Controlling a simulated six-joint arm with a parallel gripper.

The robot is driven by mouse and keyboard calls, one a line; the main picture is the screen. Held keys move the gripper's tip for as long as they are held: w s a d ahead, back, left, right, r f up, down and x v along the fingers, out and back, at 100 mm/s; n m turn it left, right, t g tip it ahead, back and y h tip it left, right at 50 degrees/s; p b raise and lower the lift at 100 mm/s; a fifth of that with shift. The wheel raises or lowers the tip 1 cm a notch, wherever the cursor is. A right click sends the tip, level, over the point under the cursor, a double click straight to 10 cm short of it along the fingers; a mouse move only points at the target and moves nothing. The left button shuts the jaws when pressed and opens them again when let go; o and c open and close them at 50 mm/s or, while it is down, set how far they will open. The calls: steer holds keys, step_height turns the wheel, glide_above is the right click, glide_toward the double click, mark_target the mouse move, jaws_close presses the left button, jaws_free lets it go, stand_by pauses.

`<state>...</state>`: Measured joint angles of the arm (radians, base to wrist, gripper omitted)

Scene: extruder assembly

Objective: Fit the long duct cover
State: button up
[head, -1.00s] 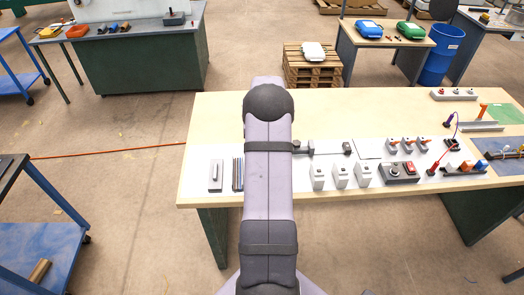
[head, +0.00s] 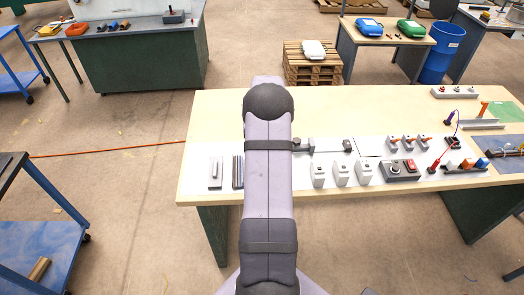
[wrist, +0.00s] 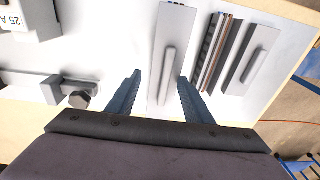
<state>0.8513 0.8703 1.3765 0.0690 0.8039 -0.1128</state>
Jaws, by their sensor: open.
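A long grey cover plate (wrist: 160,90) with a raised bar handle lies flat on the white mat in the wrist view. My gripper (wrist: 159,76) is open, with one finger on each side of this plate and gaps between. A slotted duct (wrist: 213,50) with coloured strips inside lies just right of it. A second, shorter-looking grey plate (wrist: 238,80) with a handle lies beyond the duct. In the head view, that plate (head: 215,172) and the duct (head: 238,172) show left of my arm. My arm hides the gripper and the long plate there.
A grey rail with end clamps (wrist: 70,88) lies left of my gripper in the wrist view. White blocks (head: 341,173), a switch box (head: 400,171) and small connectors (head: 408,143) stand on the table's right half.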

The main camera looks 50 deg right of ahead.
steer(key=shift+r, duration=0.15)
step_height(320, 180, up, 7)
steer(key=b, duration=0.2)
steer(key=shift+s, duration=0.35)
steer(key=shift+a, duration=0.1)
steer(key=a+r+n, duration=0.2)
steer(key=a+n, duration=0.2)
steer(key=a, duration=1.9)
steer(key=s+a+f+n+g, duration=0.1)
steer(key=s+a+n, duration=0.2)
steer(key=s+a, duration=0.45)
steer(key=s+a+f+n, duration=0.2)
steer(key=s+a, duration=0.4)
steer(key=a, duration=0.2)
step_height(320, 180, down, 16)
steer(key=b, duration=1.6)
steer(key=shift+w+a+r, duration=0.15)
steer(key=shift+a, duration=0.05)
steer(key=shift+b, duration=0.3)
